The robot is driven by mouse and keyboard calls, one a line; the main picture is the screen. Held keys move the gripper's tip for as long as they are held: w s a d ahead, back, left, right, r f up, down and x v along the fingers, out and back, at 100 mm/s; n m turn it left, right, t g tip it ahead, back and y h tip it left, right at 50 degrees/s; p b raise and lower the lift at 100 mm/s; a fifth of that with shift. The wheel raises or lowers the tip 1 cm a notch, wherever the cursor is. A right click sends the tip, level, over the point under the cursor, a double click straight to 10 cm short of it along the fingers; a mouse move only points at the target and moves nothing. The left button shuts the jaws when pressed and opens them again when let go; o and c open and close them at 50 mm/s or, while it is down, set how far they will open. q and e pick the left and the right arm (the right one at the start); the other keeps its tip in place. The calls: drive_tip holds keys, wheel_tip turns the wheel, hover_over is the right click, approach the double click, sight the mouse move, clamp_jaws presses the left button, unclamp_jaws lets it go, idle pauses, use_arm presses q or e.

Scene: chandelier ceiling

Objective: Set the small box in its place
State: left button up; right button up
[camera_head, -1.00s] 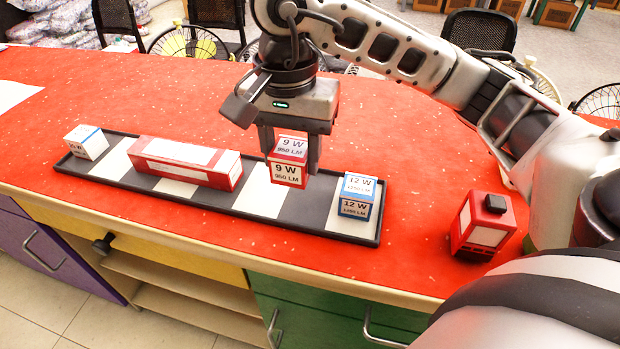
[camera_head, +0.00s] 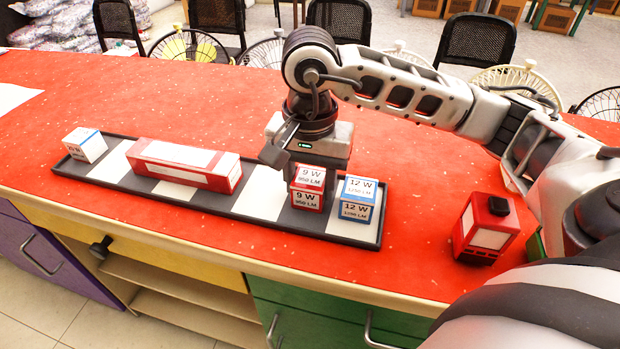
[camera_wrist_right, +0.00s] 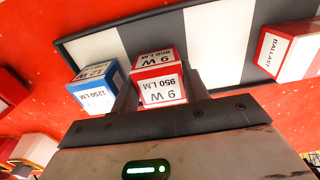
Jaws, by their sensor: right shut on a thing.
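The small red-and-white 9 W box (camera_head: 307,198) is in my right gripper (camera_head: 320,172), upright at the dark stripe of the striped tray (camera_head: 262,195). I cannot tell whether its base touches the tray. The wrist view shows the box (camera_wrist_right: 160,85) between the two fingers of the right gripper (camera_wrist_right: 160,92). A blue-and-white 12 W box (camera_head: 356,200) stands close on its right, over a light stripe. A long red-and-white box (camera_head: 184,165) lies left of the middle of the tray. A small white box (camera_head: 85,145) stands at the left end. My left gripper is out of view.
A red lantern-like object (camera_head: 483,228) with a black top stands on the red counter (camera_head: 420,190) right of the tray. The counter behind the tray is clear. Drawers (camera_head: 170,262) are below the front edge. Chairs (camera_head: 477,40) stand beyond the counter.

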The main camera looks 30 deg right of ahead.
sight(310, 178)
drive_tip(key=o, duration=0.7)
drive_tip(key=shift+r+p, duration=0.15)
drive_tip(key=shift+p, duration=0.2)
use_arm(q)
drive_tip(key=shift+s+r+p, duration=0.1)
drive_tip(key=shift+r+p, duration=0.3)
drive_tip(key=shift+p, duration=0.55)
use_arm(e)
wheel_tip(310, 178, up, 12)
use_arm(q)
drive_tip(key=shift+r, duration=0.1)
